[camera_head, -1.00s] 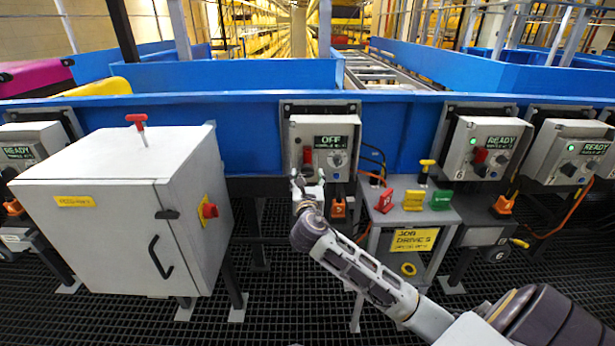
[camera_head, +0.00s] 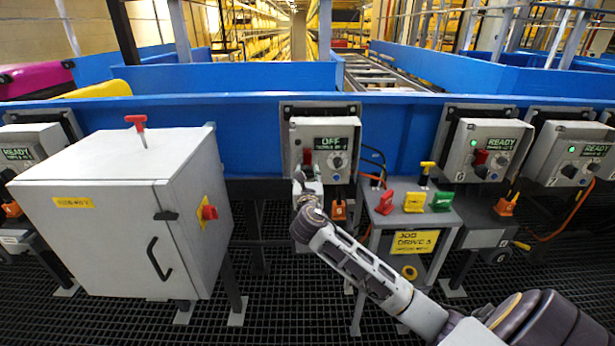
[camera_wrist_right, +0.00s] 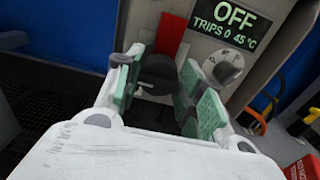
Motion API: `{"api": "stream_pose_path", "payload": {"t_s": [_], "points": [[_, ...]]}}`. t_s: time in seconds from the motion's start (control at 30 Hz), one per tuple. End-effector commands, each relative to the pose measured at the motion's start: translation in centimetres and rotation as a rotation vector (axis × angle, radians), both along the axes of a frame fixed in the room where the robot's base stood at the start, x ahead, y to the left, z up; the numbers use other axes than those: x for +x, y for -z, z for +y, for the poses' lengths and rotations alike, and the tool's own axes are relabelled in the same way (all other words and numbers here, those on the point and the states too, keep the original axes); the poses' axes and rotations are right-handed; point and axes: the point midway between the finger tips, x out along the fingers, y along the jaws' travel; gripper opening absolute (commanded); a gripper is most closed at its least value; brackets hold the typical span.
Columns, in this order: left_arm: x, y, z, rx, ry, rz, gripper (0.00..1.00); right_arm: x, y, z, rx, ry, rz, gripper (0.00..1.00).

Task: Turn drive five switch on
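The grey drive box (camera_head: 346,130) in the middle of the blue rail has a display (camera_head: 334,143) reading OFF; no drive number is readable on it. Its red handle (camera_head: 308,157) also shows in the right wrist view (camera_wrist_right: 171,32), above a dark round base (camera_wrist_right: 158,68). A grey dial (camera_wrist_right: 224,68) sits to the right. My right gripper (camera_head: 308,178) is just in front of the box's lower left part. In the wrist view its green-padded fingers (camera_wrist_right: 165,92) are apart, with the dark base visible between them; contact cannot be told. My left gripper is out of view.
A small table (camera_head: 384,226) labelled JOB DRIVE 5 stands right of my gripper, carrying red, yellow and green pieces. A large grey cabinet (camera_head: 110,225) stands left. The drive box marked 6 (camera_head: 482,150) shows READY, as does another box (camera_head: 578,152) farther right.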

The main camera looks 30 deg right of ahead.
Motion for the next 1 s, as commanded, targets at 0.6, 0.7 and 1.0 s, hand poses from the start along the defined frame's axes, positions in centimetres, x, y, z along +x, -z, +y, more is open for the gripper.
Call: {"api": "stream_pose_path", "payload": {"t_s": [0.6,0.7,1.0], "points": [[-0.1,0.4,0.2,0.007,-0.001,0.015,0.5,0.0,-0.1,0.0,0.059,0.0,-0.035,0.15],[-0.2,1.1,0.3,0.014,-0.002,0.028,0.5,-0.1,-0.1,0.0,0.097,0.0,-0.058,0.15],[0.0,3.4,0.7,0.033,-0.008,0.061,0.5,-0.1,-0.1,-0.1,0.253,0.0,-0.152,0.15]]}}
